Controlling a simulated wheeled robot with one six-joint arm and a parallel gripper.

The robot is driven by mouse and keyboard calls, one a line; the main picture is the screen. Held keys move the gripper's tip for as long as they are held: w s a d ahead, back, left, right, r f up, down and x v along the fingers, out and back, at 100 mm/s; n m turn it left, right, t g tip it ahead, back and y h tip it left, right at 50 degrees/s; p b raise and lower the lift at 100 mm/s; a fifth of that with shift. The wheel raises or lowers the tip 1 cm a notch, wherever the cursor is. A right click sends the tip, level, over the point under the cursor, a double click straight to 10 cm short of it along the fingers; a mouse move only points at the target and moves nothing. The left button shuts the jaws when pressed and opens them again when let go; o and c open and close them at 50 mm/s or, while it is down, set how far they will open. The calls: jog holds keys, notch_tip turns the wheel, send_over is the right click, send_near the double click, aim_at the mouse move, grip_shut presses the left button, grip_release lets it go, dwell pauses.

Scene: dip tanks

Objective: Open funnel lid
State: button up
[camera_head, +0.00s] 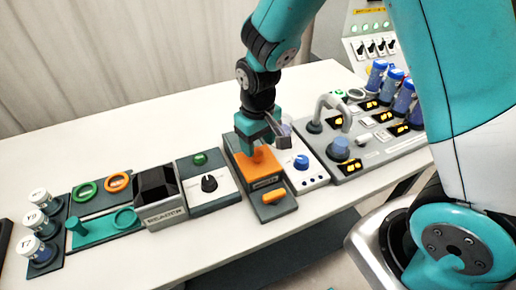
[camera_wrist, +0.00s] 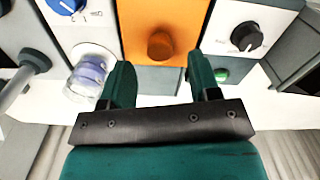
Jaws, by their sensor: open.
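The orange lid (camera_head: 245,168) with a round orange knob lies on a dark box in the middle of the row of devices. I take this as the funnel lid. In the wrist view the lid (camera_wrist: 160,15) fills the top centre, and its knob (camera_wrist: 160,46) shows just beyond my fingertips, between their lines. My gripper (camera_head: 263,135) is over the lid in the head view, partly hiding it. In the wrist view my gripper (camera_wrist: 160,80) is open and empty, its two green fingers apart. Whether the fingers touch anything is not clear.
An orange handle (camera_head: 273,196) sits in front of the lid. A black-knob panel (camera_head: 209,184) stands left, a blue-knob panel (camera_head: 301,162) right. A clear jar (camera_wrist: 88,75) is close to my left finger. The white table (camera_head: 130,125) is clear behind.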

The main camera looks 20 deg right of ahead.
aim_at(258, 153)
jog(key=shift+f, duration=1.65)
